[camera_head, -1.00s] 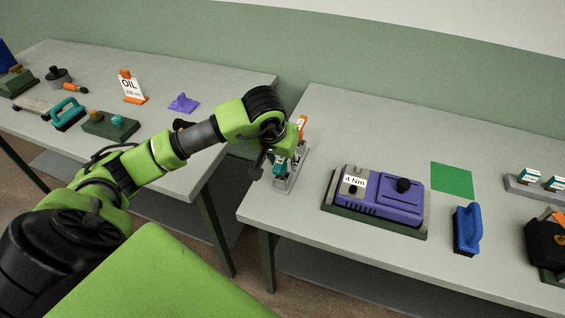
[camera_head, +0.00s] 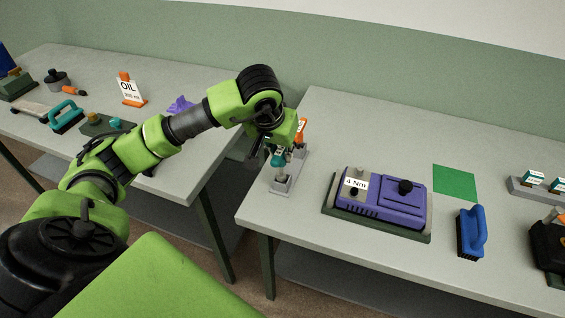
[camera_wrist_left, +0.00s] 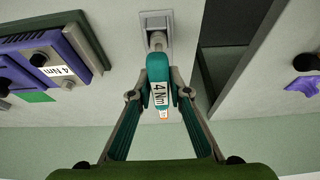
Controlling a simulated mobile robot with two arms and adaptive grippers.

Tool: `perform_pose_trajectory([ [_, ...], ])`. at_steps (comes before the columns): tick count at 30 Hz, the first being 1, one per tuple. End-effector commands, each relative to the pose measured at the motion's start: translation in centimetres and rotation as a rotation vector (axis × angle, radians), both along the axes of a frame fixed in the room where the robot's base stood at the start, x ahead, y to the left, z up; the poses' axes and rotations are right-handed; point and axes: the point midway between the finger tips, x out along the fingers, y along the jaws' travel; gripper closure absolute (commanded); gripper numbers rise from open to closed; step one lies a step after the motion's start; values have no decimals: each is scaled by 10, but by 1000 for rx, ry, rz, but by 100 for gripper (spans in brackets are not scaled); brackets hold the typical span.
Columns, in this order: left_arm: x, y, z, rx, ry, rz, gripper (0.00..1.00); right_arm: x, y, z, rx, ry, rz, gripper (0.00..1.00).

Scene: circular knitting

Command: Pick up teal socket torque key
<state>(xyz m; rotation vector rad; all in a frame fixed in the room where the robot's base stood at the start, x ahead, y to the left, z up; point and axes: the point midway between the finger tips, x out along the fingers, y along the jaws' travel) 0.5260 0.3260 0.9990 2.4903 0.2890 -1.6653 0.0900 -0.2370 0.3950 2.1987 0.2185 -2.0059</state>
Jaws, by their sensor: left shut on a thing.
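The teal socket torque key (camera_head: 278,160) is in my left gripper (camera_head: 276,152), upright above the grey holder (camera_head: 285,186) at the left end of the right table. In the left wrist view, the key (camera_wrist_left: 160,70) has a "4 Nm" label and sits between the two shut fingertips (camera_wrist_left: 160,90). Its grey shaft points towards the holder (camera_wrist_left: 153,22). Whether the shaft tip is fully clear of the holder cannot be told. My right gripper is in neither view.
An orange-topped item (camera_head: 302,130) stands just behind the key. A purple 4 Nm device (camera_head: 381,198) lies to the right, with a blue brush (camera_head: 471,232) and a green square (camera_head: 455,182) beyond. A gap separates the two tables.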

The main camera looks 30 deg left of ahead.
Motion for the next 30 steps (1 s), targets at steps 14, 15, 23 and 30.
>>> perform_pose_trajectory([
  [14,-75,68,73,10,-1,9,100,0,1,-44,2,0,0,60],
  [15,-80,72,76,10,-1,9,100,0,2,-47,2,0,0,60],
  [23,-98,87,89,6,0,5,100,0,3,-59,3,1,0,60],
  [30,-103,89,93,3,0,3,100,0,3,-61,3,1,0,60],
])
